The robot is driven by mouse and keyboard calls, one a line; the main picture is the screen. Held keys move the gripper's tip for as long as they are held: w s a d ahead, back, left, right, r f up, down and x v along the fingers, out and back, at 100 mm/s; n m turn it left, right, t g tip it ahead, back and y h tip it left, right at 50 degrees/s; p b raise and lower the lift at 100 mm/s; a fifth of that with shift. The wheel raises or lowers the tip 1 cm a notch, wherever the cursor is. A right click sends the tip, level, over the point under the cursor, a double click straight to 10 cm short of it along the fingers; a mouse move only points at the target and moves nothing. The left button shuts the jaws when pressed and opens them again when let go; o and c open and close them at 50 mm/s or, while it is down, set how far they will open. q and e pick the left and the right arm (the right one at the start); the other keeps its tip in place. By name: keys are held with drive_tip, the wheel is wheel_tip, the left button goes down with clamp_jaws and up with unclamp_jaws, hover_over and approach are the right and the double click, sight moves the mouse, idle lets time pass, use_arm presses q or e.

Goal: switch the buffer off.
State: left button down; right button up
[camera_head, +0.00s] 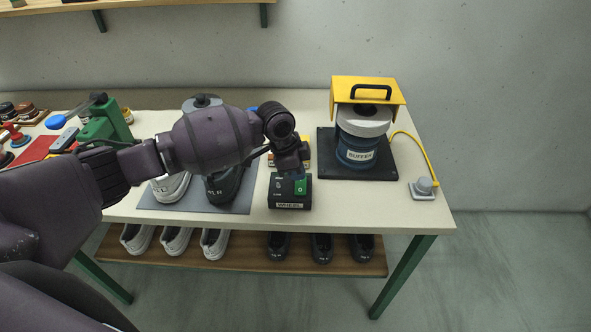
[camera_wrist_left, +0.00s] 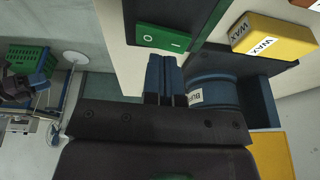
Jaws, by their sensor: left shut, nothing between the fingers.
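The buffer (camera_head: 362,150), a blue drum with a grey top under a yellow hood, stands on a black plate at the right of the table. It also shows partly in the wrist view (camera_wrist_left: 210,94). A black switch box (camera_head: 290,206), its small front label hard to read, sits left of it. Its green rocker switch (camera_head: 301,187) shows a white mark, and the wrist view shows the green switch (camera_wrist_left: 163,38) too. My left gripper (camera_head: 301,172) is shut and empty, its blue fingertips (camera_wrist_left: 164,58) close to the switch; I cannot tell whether they touch. My right gripper is not in view.
A yellow wax box (camera_wrist_left: 272,38) lies behind the switch box. White and black shoes stand on a grey mat (camera_head: 238,205) to its left. More shoes stand on the lower shelf (camera_head: 250,256).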

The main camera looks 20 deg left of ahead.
use_arm(q)
drive_tip(key=shift+r+p, duration=0.4)
drive_tip(key=shift+r, duration=0.3)
drive_tip(key=shift+s+r+p, duration=0.1)
drive_tip(key=shift+r+p, duration=0.15)
drive_tip(key=shift+p, duration=0.15)
drive_tip(key=s+v, duration=0.2)
drive_tip(key=v, duration=0.7)
drive_tip(key=shift+d+r+b, duration=0.25)
drive_tip(key=shift+r+b, duration=0.05)
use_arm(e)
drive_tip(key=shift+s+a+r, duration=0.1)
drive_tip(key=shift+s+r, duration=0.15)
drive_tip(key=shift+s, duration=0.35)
